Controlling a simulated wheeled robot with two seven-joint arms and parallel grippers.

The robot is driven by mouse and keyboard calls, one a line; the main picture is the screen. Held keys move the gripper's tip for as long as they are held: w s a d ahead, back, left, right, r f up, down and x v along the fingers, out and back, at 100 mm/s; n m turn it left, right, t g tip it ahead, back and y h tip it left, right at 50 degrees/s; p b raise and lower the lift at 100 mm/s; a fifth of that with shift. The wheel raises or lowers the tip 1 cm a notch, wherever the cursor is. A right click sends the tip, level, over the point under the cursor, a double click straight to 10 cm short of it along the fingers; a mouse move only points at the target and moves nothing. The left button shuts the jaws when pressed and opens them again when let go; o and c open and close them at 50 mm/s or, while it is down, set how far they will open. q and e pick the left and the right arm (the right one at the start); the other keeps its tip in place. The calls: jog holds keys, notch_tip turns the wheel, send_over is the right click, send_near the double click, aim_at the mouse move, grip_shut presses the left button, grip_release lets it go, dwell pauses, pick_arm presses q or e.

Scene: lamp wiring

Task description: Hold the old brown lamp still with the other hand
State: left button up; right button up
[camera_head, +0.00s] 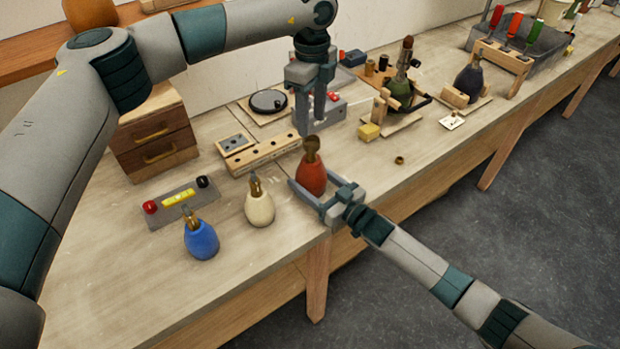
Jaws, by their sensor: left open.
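A red-brown lamp (311,177) with a brown socket on top stands upright near the table's front edge. It is the closest match to the old brown lamp. My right gripper (313,184) reaches in low from the right, with one finger on each side of the lamp's body. Whether the fingers touch it cannot be made out. My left gripper (313,113) points down, open and empty, behind and above the lamp's socket, apart from it. A cream lamp (260,208) and a blue lamp (201,240) stand to the left.
A wooden block with holes (262,155) and a grey box (322,113) lie behind the lamp. A grey plate with a yellow level (180,201) lies at left beside a drawer cabinet (153,135).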

aim_at(311, 137)
pick_arm(q)
jog(key=shift+f, duration=3.2)
jog(key=c, duration=0.4)
